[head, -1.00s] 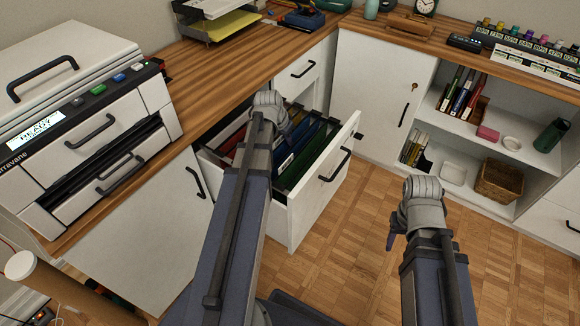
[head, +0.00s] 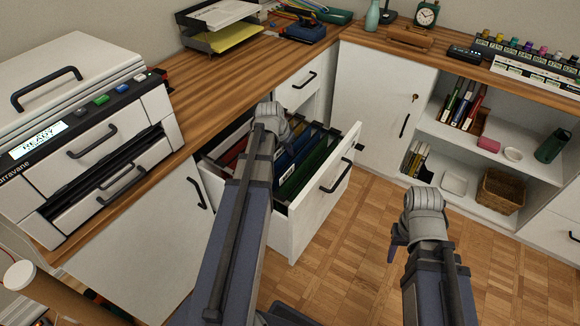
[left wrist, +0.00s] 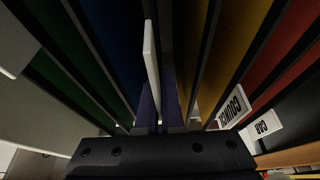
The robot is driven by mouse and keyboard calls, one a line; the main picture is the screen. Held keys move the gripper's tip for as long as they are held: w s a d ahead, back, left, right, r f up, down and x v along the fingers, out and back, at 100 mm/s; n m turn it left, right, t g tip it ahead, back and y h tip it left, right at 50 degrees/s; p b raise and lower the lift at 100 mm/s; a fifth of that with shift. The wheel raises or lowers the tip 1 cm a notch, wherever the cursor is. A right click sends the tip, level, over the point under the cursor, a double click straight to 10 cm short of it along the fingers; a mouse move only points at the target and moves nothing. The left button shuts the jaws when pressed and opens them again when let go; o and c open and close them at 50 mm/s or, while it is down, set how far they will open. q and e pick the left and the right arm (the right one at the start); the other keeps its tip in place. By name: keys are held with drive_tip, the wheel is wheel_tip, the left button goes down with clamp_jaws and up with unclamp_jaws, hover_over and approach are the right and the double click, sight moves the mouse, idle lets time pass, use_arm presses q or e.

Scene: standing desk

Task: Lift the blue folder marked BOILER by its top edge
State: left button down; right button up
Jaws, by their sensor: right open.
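A blue folder (head: 288,163) hangs in the open drawer (head: 316,208), between green and other coloured folders. It also shows in the left wrist view (left wrist: 106,38), left of a purple strip. I cannot read the BOILER marking in any view; a thin white tab (left wrist: 152,65) stands edge-on near the middle. My left gripper (head: 293,131) is over the drawer, close above the folders. My right gripper (head: 396,243) is open and empty in front of the shelves.
A yellow folder (left wrist: 226,45) with a COUNCIL tab and a red folder (left wrist: 272,58) stand right of the middle. A green folder (head: 314,168) is near the drawer front. The printer (head: 90,140) is at left, an open shelf (head: 470,140) at right; the floor between is clear.

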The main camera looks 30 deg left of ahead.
use_arm(q)
drive_tip(key=shift+r, duration=0.15)
wheel_tip(320, 180, up, 28)
drive_tip(key=p, duration=2.8)
wheel_tip(320, 180, up, 5)
drive_tip(key=p, duration=0.5)
